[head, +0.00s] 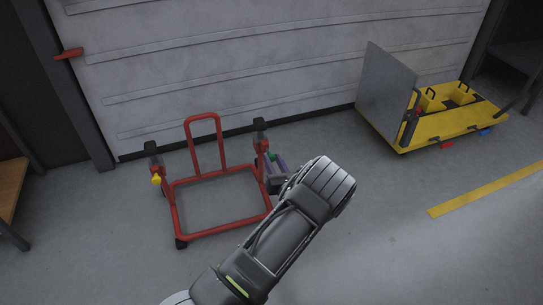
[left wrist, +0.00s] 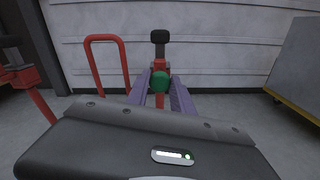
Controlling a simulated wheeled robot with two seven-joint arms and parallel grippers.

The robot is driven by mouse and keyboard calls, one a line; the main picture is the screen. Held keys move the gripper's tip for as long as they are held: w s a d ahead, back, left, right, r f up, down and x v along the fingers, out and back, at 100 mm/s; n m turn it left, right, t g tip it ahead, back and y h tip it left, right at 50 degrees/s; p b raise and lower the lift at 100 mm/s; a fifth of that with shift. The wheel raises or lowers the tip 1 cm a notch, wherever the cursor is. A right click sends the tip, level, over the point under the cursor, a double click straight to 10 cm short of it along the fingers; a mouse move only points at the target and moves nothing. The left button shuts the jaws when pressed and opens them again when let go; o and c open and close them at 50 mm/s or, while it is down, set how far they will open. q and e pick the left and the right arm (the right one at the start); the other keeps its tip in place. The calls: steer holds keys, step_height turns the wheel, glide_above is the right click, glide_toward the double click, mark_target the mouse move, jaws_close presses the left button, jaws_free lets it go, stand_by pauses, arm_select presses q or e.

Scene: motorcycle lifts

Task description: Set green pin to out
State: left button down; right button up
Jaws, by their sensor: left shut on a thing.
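The green pin (left wrist: 160,82) shows as a round green knob on the right upright of a red wheeled stand (head: 219,232). In the head view only a small bit of green shows, mostly hidden by my gripper. My left gripper (head: 276,166) is at that upright, its purple fingers on either side of the knob in the left wrist view (left wrist: 161,88). It is shut on the green pin. How far the pin sticks out cannot be told. My right gripper is not in view.
A yellow pin (head: 156,179) sits on the stand's left upright. A yellow platform cart (head: 430,127) with a grey panel (head: 386,92) stands at the back right. A pale ribbed door (head: 270,50) closes off the back.

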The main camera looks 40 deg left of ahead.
arm_select(q)
steer(key=c, duration=1.1)
jaws_free()
steer(key=p+v, duration=0.2)
steer(key=v, duration=0.6)
steer(key=shift+p, duration=0.4)
